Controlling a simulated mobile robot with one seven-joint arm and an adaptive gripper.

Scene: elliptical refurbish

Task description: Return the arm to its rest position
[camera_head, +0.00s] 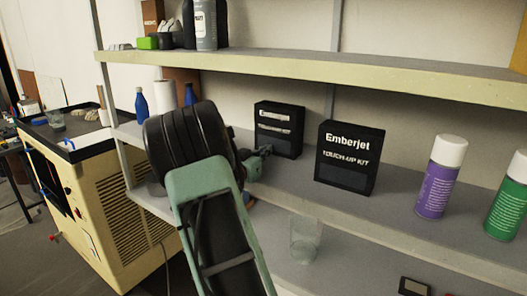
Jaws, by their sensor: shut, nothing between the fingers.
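My arm rises from the bottom of the head view, with a pale green link and a thick black ribbed joint in front of the shelving. My gripper (264,150) shows only in part, as a small dark and green end to the right of the black joint. It is shut and empty, in front of the middle shelf beside a small black box (279,128). Whether it touches the box or shelf cannot be told. The rest of the wrist is hidden behind the black joint.
The middle shelf (400,215) holds a black "Emberjet" kit box (348,157), a purple spray can (441,177), a green one (508,195) and blue bottles (141,105). A clear glass (304,239) stands lower. The upper shelf (300,62) runs overhead. A yellow cabinet (105,215) stands left.

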